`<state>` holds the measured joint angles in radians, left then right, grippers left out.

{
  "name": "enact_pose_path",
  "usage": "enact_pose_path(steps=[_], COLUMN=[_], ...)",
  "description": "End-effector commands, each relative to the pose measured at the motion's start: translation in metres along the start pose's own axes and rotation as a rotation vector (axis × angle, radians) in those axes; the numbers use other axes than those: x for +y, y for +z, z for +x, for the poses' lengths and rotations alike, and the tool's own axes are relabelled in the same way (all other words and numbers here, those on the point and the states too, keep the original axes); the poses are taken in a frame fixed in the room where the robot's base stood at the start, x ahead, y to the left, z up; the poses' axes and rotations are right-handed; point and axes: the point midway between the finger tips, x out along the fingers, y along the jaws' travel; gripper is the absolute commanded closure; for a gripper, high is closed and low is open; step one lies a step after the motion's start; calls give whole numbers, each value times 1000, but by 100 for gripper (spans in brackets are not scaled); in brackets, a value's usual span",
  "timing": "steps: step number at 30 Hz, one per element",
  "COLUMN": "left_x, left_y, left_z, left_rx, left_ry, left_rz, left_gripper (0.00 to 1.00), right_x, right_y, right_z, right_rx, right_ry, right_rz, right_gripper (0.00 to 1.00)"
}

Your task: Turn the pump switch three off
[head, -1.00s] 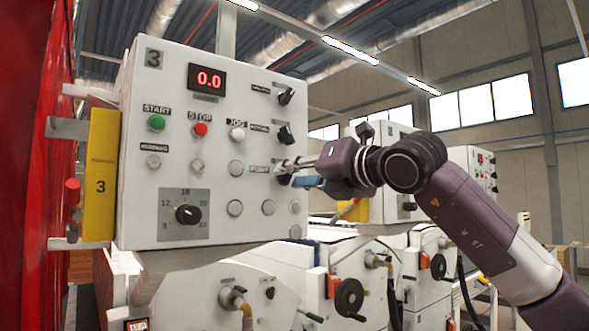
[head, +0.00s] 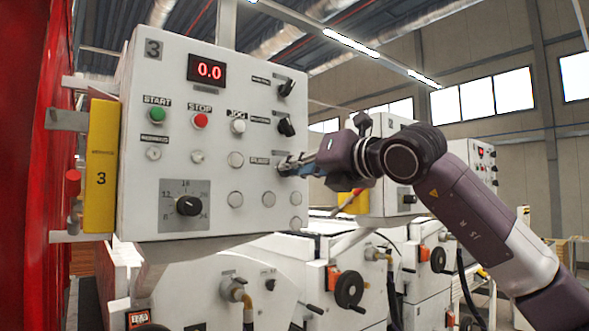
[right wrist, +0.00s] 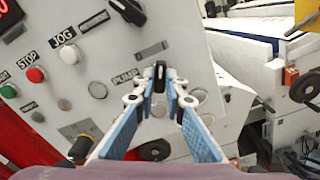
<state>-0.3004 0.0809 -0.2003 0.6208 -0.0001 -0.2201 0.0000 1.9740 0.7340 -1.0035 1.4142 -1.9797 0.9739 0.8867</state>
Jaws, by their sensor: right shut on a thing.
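The control panel numbered 3 (head: 215,130) fills the left middle of the head view. The fingers are shut on the knob. My left gripper is out of view.
Two other black selector knobs (head: 286,88) sit above the pump switch. Green START (head: 157,115), red STOP (head: 199,121) and white JOG (head: 238,126) buttons are to the left. A large dial (head: 188,206) is at lower left. More coater machinery stands behind.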

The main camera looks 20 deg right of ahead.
Motion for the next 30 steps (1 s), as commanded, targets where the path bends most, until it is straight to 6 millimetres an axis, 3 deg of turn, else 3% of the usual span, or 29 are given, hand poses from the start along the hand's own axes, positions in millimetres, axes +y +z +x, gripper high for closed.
enact_pose_path(steps=[12,30], left_x=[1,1], left_y=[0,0], left_z=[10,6], left_rx=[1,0], left_ry=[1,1], left_rz=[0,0], left_gripper=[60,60], right_x=[0,0], right_y=[-1,1], right_z=[0,0], right_rx=[1,-1], right_ry=[-1,0], right_rz=[-328,-839], right_gripper=[100,100])
